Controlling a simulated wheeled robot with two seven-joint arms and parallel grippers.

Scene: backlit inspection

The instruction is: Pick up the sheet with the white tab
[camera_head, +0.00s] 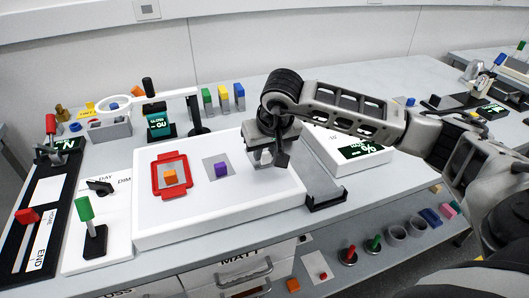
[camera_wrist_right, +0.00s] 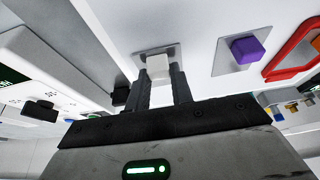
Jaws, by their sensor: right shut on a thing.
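The sheet (camera_wrist_right: 142,56) with the white tab (camera_wrist_right: 158,67) is on the white light panel (camera_head: 180,226). The tab is between the two fingers of my right gripper (camera_wrist_right: 160,92), which is shut on it. In the head view the right gripper (camera_head: 264,158) reaches down over the right part of the panel and hides most of this sheet. I cannot tell whether the sheet is touching the panel or slightly raised. My left gripper is not in view.
A sheet with a purple tab (camera_head: 221,169) lies left of the gripper. Further left, an orange tab (camera_head: 170,177) sits inside a red frame (camera_head: 156,185). A ring magnifier (camera_head: 113,105) stands behind. A green-topped lever (camera_head: 85,208) stands left of the panel.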

